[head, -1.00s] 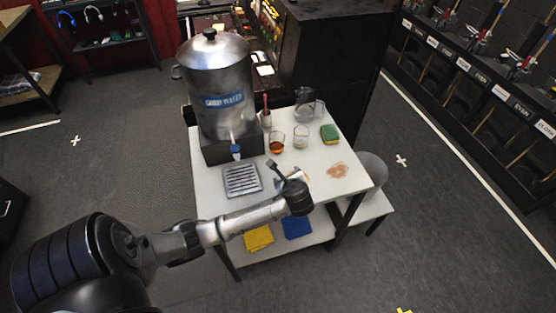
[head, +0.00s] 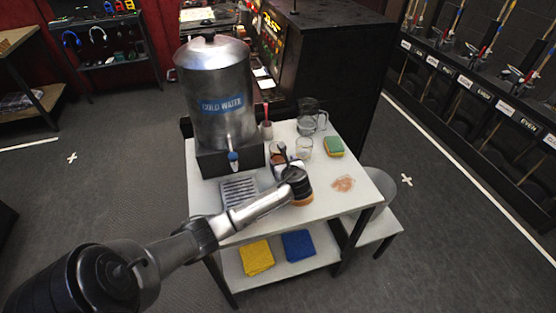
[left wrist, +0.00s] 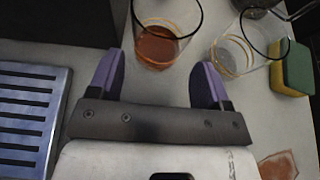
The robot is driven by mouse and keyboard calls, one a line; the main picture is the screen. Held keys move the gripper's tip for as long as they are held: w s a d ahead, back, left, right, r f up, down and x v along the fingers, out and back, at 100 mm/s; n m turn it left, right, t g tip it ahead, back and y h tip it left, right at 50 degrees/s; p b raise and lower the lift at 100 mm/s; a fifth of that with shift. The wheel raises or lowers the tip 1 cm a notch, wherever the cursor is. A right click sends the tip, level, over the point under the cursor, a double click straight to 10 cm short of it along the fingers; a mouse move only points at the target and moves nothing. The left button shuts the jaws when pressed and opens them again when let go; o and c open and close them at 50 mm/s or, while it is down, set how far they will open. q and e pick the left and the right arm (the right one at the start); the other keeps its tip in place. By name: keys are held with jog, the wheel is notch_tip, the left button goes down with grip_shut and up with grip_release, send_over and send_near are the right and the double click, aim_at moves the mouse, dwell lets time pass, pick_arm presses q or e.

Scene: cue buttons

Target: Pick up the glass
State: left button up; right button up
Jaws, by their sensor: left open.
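In the left wrist view the amber glass is just beyond the fingertips, roughly centred on the gap. My right gripper is not in view.
A metal water dispenser (head: 215,90) stands at the back left, with a drip grate (head: 240,190) in front. A glass pitcher (head: 309,122) and a green-and-yellow sponge (head: 333,146) stand at the back right. A brown stain (head: 343,184) marks the table. Folded cloths (head: 298,244) lie on the shelf below.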

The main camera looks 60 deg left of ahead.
aim_at(281, 159)
pick_arm(q)
jog(key=b+x, duration=0.1)
jog(key=x, duration=0.4)
jog(key=shift+d+b, duration=0.1)
jog(key=shift+b, duration=0.3)
jog(key=shift+a+f, duration=0.15)
jog(key=shift+a, duration=0.3)
jog(key=c, duration=0.7)
